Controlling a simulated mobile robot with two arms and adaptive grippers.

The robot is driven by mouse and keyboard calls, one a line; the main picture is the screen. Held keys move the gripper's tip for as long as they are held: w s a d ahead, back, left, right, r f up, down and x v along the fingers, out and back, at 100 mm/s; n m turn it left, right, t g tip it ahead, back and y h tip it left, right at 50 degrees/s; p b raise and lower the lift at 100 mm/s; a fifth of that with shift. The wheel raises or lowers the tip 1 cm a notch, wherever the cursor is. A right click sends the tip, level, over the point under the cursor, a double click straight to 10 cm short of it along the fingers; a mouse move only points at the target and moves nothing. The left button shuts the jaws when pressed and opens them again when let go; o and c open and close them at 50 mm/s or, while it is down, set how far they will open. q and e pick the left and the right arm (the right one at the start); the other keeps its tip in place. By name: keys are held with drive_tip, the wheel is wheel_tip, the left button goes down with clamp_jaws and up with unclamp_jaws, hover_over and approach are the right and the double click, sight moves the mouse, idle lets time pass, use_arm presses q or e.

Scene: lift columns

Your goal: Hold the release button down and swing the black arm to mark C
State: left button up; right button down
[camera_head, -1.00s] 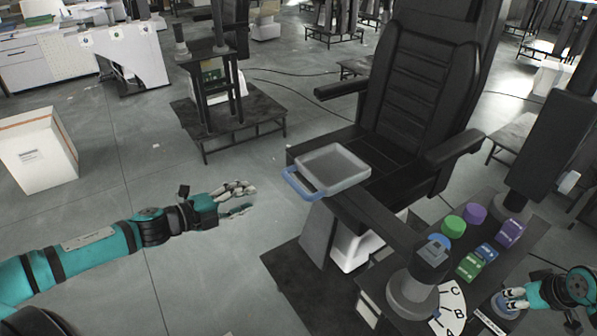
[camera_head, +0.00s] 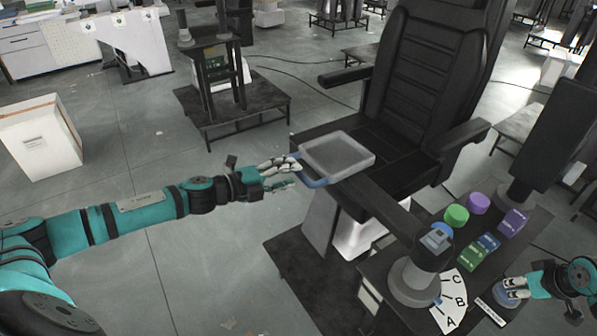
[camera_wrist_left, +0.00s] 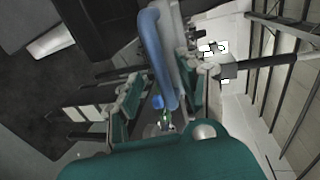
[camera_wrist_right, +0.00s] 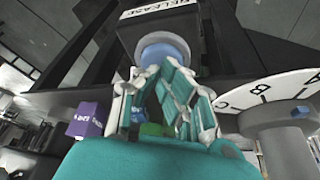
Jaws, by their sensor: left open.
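The black arm (camera_head: 385,212) runs from a grey pivot post (camera_head: 414,284) up to a clear tray (camera_head: 338,155) with a blue handle (camera_head: 314,182). A white dial with marks A, B and C (camera_head: 463,296) sits beside the post; its blue pointer (camera_head: 437,301) is on the A–B side, away from C. My left gripper (camera_head: 290,172) is open at the handle, which lies between its fingers in the left wrist view (camera_wrist_left: 152,55). My right gripper (camera_head: 512,289) has its fingertips at the blue release button (camera_wrist_right: 163,50). I cannot tell whether the button is pressed.
A green cylinder (camera_head: 456,216), a purple cylinder (camera_head: 478,203) and green, blue and purple blocks stand on the dark table behind the dial. A black seat (camera_head: 425,75) with armrests is behind the tray. Open floor lies to the left.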

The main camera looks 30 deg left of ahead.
use_arm(q)
drive_tip(key=shift+x, duration=1.75)
drive_tip(key=shift+c, duration=0.4)
clamp_jaws()
